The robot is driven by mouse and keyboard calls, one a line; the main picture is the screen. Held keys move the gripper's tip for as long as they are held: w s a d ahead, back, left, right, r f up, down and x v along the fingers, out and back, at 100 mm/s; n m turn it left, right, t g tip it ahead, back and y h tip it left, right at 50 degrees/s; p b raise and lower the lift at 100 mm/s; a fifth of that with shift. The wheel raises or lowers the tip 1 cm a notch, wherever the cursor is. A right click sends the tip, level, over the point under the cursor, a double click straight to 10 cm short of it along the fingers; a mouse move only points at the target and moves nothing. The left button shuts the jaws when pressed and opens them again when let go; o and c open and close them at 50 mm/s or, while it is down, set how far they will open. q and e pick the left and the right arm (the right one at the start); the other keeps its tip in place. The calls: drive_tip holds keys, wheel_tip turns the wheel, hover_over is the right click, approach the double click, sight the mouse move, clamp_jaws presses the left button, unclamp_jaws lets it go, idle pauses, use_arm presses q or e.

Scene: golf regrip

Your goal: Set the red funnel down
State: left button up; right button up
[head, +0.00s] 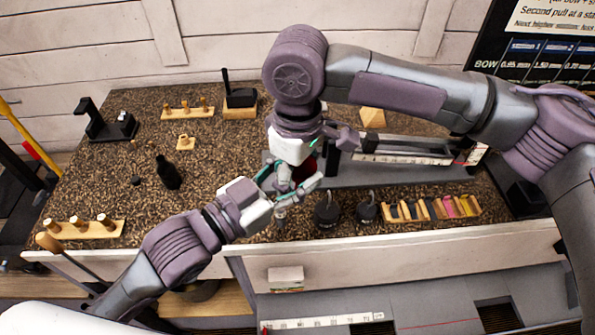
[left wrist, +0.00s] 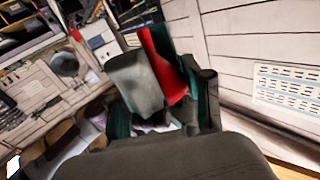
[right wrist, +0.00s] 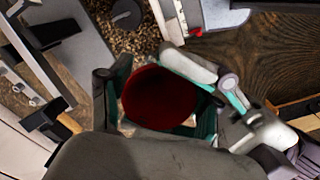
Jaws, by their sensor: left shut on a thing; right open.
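The red funnel (head: 309,167) shows as a small red patch between my two grippers in the head view, mostly hidden by them. My left gripper (head: 283,190) is shut on it, above the front part of the counter. In the left wrist view the funnel (left wrist: 166,72) is a red strip partly behind a grey finger. In the right wrist view its round dark red mouth (right wrist: 160,97) faces the camera. My right gripper (right wrist: 157,108) is open, with its fingers on either side of the funnel; I cannot tell whether they touch it.
The speckled counter (head: 225,150) lies below. Dark round weights (head: 327,213) and a wooden rack of coloured pieces (head: 435,208) stand to the right. A black bottle (head: 167,172) stands to the left. A long grey fixture (head: 400,165) lies behind. Counter left of the grippers has free room.

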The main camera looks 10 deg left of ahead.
drive_tip(key=c, duration=0.9)
drive_tip(key=shift+c, duration=0.3)
use_arm(q)
drive_tip(key=shift+f, duration=0.15)
use_arm(e)
drive_tip(key=shift+c, duration=0.5)
use_arm(q)
drive_tip(key=o, duration=0.8)
drive_tip(key=shift+o, duration=0.2)
